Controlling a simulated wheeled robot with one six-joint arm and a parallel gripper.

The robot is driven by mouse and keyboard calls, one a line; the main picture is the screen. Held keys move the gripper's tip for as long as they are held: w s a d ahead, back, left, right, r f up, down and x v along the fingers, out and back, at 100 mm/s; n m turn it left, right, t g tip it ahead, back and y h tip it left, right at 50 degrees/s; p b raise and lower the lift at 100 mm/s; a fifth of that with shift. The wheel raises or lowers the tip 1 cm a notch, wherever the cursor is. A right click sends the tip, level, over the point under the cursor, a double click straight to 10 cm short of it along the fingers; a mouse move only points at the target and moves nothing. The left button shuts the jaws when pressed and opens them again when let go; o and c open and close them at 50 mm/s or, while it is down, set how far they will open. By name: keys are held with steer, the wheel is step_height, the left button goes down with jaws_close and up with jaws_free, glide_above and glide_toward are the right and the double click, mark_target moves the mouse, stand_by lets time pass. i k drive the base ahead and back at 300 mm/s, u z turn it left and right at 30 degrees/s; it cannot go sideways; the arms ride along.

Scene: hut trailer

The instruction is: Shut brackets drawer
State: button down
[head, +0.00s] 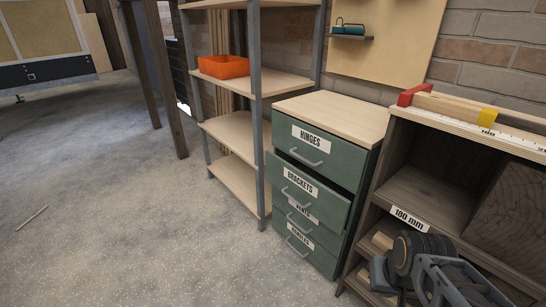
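The brackets drawer (312,199) is in the green cabinet (356,164) right of centre in the head view. It is the second drawer from the top, labelled BRACKETS, and it is pulled out, with a dark gap above its front. Its grey bar handle (297,196) is on the front. The HINGES drawer (300,142) above looks shut. The drawer fronts below it are partly covered by the open drawer. Part of my arm shows at the lower right, in front of the shelf unit and apart from the drawer. My gripper's fingertips cannot be made out.
A metal-post shelf rack (255,85) with an orange bin (223,66) stands left of the cabinet. A wooden shelf unit (430,200) labelled 180 mm stands close on its right. A thin stick (30,219) lies on the floor at left. The concrete floor (130,220) before the cabinet is clear.

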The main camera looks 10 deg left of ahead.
mark_target(330, 203)
steer(key=u, duration=0.4)
steer(key=i, duration=0.75)
steer(key=u, duration=1.4)
steer(key=i, duration=0.55)
steer(key=u, duration=0.5)
